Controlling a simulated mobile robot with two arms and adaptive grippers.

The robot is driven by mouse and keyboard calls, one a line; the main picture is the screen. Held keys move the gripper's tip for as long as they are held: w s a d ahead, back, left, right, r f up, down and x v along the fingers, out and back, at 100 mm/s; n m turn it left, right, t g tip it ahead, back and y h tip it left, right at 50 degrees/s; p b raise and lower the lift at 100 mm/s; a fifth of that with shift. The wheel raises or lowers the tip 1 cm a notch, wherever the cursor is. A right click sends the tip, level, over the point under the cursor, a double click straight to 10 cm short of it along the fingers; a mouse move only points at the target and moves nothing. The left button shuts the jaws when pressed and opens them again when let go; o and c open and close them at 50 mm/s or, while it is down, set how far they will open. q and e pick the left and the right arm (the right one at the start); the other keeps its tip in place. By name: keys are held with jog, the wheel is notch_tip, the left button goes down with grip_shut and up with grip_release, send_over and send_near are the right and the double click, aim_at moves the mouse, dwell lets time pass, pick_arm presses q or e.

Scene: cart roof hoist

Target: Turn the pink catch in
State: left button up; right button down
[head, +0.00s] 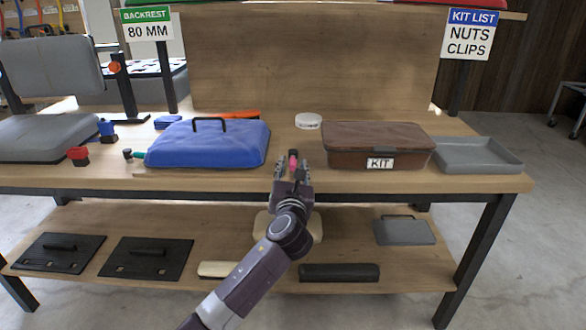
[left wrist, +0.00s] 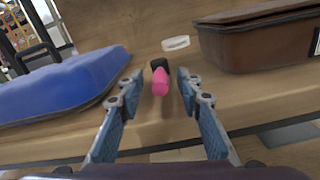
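The pink catch (head: 293,158) sits on the tabletop near its front edge, between the blue cushion and the brown box. In the left wrist view the pink catch (left wrist: 160,82) points toward me, with a black part (left wrist: 159,64) behind it. My left gripper (head: 292,169) is open in front of the catch. In the left wrist view the fingers of my left gripper (left wrist: 159,83) stand one to each side of the catch, with gaps on both sides. The catch looks upright, but its exact turn is hard to tell. My right gripper is not in view.
A blue cushion with a black handle (head: 215,146) lies left of the catch. A brown box labelled KIT (head: 375,143) stands close on the right, with a grey tray (head: 477,154) beyond. A white round item (head: 308,121) lies behind. A wooden panel (head: 315,60) closes the back.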

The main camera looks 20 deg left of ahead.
pick_arm(q)
jog(key=shift+w+a, duration=0.1)
jog(key=shift+w, duration=0.25)
jog(key=shift+c, duration=0.5)
grip_shut()
